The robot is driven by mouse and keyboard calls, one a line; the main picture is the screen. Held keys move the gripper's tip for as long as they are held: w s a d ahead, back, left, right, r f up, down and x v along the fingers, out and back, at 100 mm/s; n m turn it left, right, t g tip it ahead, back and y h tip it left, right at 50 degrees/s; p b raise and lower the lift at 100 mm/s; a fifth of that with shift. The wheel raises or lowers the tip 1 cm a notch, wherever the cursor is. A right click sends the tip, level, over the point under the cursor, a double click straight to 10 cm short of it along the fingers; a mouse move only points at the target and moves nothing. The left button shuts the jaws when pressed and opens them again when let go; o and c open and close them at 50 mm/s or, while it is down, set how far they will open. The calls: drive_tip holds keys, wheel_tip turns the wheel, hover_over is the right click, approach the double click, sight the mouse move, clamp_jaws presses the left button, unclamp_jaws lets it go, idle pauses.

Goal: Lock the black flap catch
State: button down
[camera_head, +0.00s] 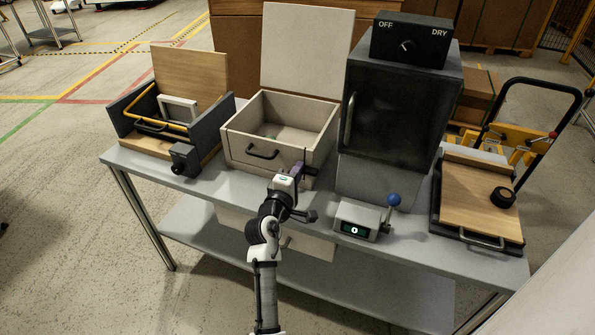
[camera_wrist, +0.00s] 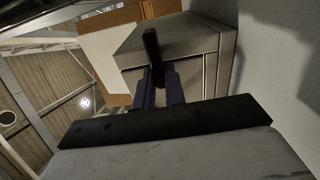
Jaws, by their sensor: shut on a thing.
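The black flap catch (camera_wrist: 152,45) stands out from the front of the pale box in the wrist view, between my fingertips. In the head view it shows as a thin dark upright piece (camera_head: 305,156) at the right end of the box front. My gripper (camera_head: 302,171) reaches up to it from below and is shut on it. In the wrist view my purple fingers (camera_wrist: 159,84) close around its lower part. The fingers hide where the catch joins the box, so its exact turn is hard to tell. The pale box (camera_head: 237,143) has its lid (camera_head: 305,50) standing open.
A grey box with a yellow bar (camera_head: 170,122) stands left on the table (camera_head: 135,160). Right are a dark cabinet (camera_head: 395,110), a counter box with a blue-knobbed lever (camera_head: 394,200) and a wooden board (camera_head: 475,200). Bare tabletop shows around my gripper.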

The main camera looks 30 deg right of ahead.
drive_tip(key=c, duration=1.5)
unclamp_jaws()
drive_tip(key=shift+o, duration=0.2)
drive_tip(key=b+v, duration=0.3)
drive_tip(key=v, duration=1.1)
drive_tip(key=shift+b, duration=0.3)
drive_tip(key=shift+d, duration=0.1)
